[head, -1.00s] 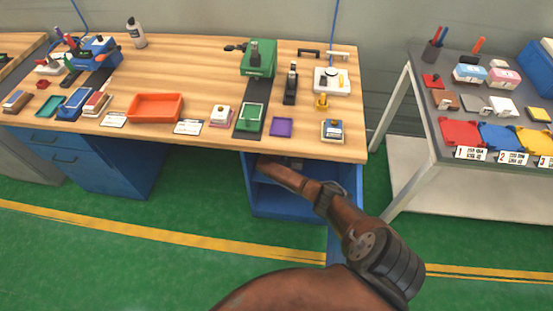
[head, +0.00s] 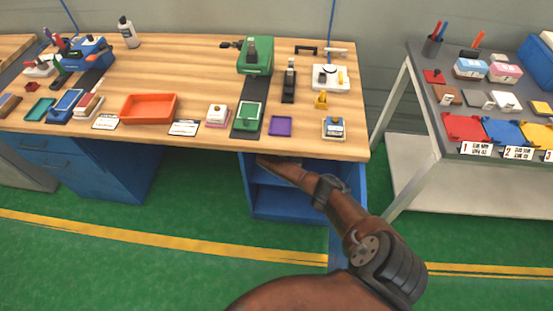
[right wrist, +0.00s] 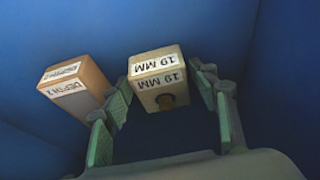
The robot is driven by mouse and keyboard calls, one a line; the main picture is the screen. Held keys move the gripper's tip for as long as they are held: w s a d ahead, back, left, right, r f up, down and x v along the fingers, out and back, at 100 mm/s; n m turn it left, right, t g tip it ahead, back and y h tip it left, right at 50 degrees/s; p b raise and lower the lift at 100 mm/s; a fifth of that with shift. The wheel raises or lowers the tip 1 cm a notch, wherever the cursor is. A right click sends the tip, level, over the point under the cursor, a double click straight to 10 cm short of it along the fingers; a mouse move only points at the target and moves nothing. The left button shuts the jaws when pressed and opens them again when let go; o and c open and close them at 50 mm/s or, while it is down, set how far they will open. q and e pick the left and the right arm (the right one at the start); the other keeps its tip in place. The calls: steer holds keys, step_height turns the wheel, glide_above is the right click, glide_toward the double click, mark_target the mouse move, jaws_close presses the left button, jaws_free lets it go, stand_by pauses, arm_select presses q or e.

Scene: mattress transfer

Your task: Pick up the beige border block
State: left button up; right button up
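In the right wrist view, a beige block (right wrist: 157,75) with white labels, apparently reading "19 MM" upside down, has a dark round knob or hole at its lower end. My right gripper (right wrist: 161,82) is open, with green-padded fingers on either side of this block. A gap shows at the right finger; whether the left finger touches cannot be told. A tan-orange block (right wrist: 75,87) with white labels stands just left, outside the left finger. In the head view, my right arm reaches under the bench into a blue shelf unit (head: 285,205); its gripper is hidden there. My left gripper is out of view.
The wooden bench top (head: 190,75) lies above the shelf and carries an orange tray (head: 148,108), a green stamp press (head: 254,57) and small items. Blue walls (right wrist: 45,35) enclose my right gripper. A grey side table (head: 440,110) stands at right.

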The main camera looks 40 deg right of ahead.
steer(key=c, duration=0.9)
steer(key=shift+c, duration=0.2)
steer(key=shift+r, duration=0.15)
